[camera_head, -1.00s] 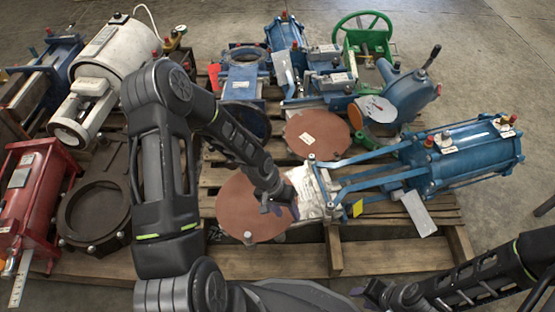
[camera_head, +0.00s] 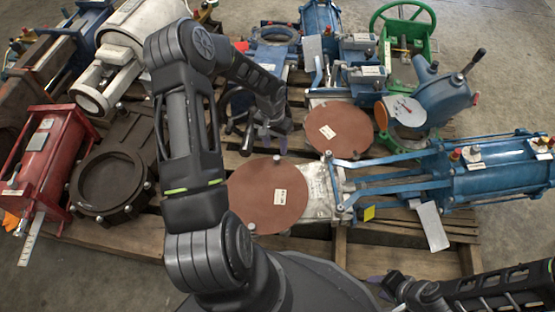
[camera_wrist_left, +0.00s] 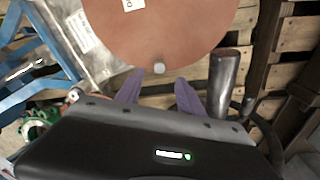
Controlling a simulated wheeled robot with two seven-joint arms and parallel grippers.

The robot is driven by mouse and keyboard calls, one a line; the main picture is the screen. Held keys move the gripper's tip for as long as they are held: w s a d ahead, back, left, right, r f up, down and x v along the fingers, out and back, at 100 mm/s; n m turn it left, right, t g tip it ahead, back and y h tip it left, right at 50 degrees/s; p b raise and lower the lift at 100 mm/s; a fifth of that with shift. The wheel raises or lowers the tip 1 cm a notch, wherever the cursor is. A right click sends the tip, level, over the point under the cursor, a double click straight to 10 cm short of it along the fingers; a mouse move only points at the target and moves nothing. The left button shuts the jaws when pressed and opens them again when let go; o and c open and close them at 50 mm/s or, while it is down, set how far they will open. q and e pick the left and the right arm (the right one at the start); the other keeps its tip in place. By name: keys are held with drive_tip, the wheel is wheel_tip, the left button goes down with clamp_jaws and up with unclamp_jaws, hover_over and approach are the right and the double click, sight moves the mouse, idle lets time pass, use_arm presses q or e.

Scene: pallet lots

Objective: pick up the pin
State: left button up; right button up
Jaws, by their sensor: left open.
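A small silver pin (camera_head: 276,159) stands at the far edge of the nearer brown disc (camera_head: 268,195). In the left wrist view the pin (camera_wrist_left: 158,68) shows at the disc's rim, ahead of and between my purple fingertips. My left gripper (camera_head: 274,143) is open and empty, just beyond the disc's far edge; its fingers (camera_wrist_left: 157,92) are apart. A thicker dark metal cylinder (camera_wrist_left: 223,82) stands beside the fingers, on the right in the wrist view. My right gripper (camera_head: 384,284) is at the bottom edge, mostly hidden by its own arm.
Another brown disc (camera_head: 340,128) lies behind. A blue cylinder with a rod frame (camera_head: 490,170) is at the right. A dark ring housing (camera_head: 112,180) and red machine (camera_head: 45,165) are at the left. Wooden pallet slats (camera_head: 400,240) lie beneath.

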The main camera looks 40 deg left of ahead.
sight(277, 157)
use_arm(q)
drive_tip(key=shift+f, duration=0.55)
drive_tip(key=shift+f, duration=0.1)
drive_tip(key=f+b, duration=0.1)
drive_tip(key=f, duration=0.1)
drive_tip(key=f+b, duration=0.1)
drive_tip(key=f, duration=0.2)
drive_tip(key=shift+w+d+b, duration=0.1)
drive_tip(key=shift+d+b, duration=0.1)
drive_tip(key=shift+b, duration=0.2)
drive_tip(key=shift+c, duration=0.3)
clamp_jaws()
